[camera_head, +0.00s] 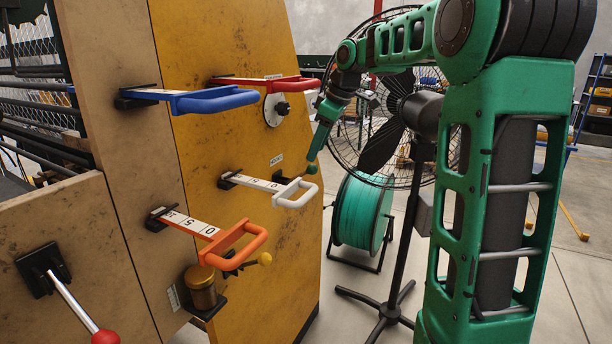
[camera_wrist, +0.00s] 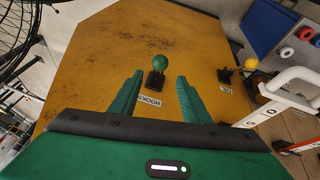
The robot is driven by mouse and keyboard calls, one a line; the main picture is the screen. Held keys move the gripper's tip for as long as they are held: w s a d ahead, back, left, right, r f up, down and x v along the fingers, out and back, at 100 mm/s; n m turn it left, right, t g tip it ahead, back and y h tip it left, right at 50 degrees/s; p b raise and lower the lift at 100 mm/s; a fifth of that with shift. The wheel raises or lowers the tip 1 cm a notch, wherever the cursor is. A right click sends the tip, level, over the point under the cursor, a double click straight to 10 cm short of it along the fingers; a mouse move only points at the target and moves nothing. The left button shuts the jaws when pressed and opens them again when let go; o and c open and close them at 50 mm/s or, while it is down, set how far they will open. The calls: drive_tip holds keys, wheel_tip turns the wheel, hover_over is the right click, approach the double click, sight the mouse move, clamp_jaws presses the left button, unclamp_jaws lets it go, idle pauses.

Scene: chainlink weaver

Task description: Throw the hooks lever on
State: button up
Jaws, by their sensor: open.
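The lever labelled HOOKS shows in the wrist view as a green ball knob (camera_wrist: 160,63) on a short black base fixed to the yellow panel (camera_wrist: 95,60). Its label (camera_wrist: 149,101) reads upside down there. In the head view the green knob (camera_head: 311,169) stands out from the panel, just beyond my fingertips. My gripper (camera_wrist: 159,80) is open, with its two green fingers spread on either side of the lever's base in the picture. It holds nothing. In the head view my gripper (camera_head: 320,135) points down toward the knob; contact cannot be told.
A white handle (camera_head: 295,191) juts out close to the lever. Red (camera_head: 270,84), blue (camera_head: 215,100) and orange (camera_head: 240,245) handles also project. A yellow-knobbed lever (camera_wrist: 250,65) sits right in the wrist view. A fan (camera_head: 385,120) and a green reel (camera_head: 358,212) stand behind my arm.

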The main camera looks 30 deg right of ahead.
sight(305, 173)
drive_tip(key=shift+w+a+f, duration=0.15)
drive_tip(key=shift+w+f, duration=0.25)
drive_tip(key=shift+w, duration=0.05)
drive_tip(key=x, duration=0.9)
drive_tip(key=shift+w+f, duration=0.1)
drive_tip(key=shift+f, duration=0.25)
